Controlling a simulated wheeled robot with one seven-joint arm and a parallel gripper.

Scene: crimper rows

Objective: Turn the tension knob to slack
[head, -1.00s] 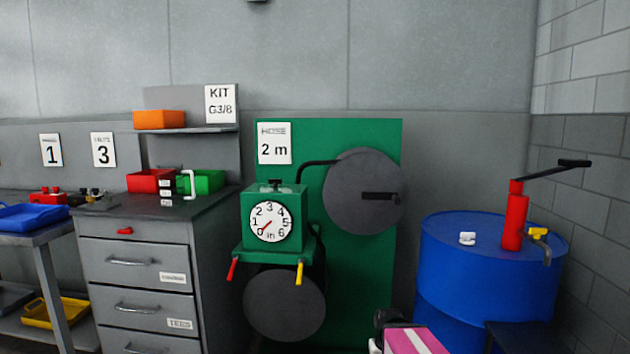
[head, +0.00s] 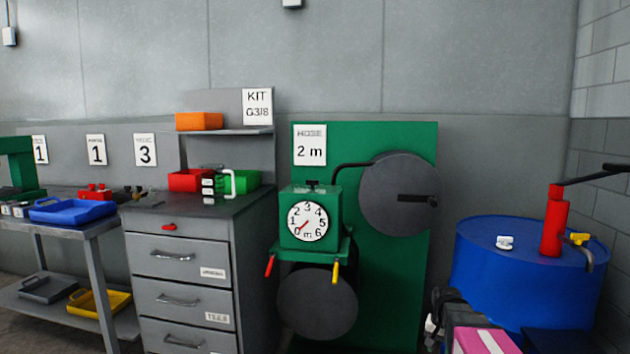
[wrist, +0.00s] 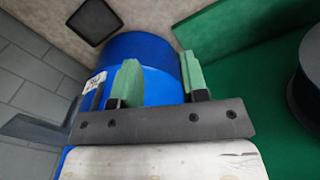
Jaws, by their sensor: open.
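A green measuring box (head: 309,232) with a round white dial (head: 307,221) stands on a green bracket in front of the green board. A small black knob (head: 312,185) sits on top of the box; no mark on it can be read, and I cannot tell for sure that it is the tension knob. A red-handled lever (head: 270,265) and a yellow-handled lever (head: 336,273) hang under the box. My gripper (wrist: 160,80) shows in the wrist view, its two green fingers apart with nothing between them. The box and knob are not in the wrist view.
Two dark reels, one upper (head: 398,190) and one lower (head: 318,303), flank the box. A blue drum (head: 505,275) with a red pump (head: 554,225) stands right, also filling the wrist view's middle. A grey drawer cabinet (head: 184,265) stands close on the left.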

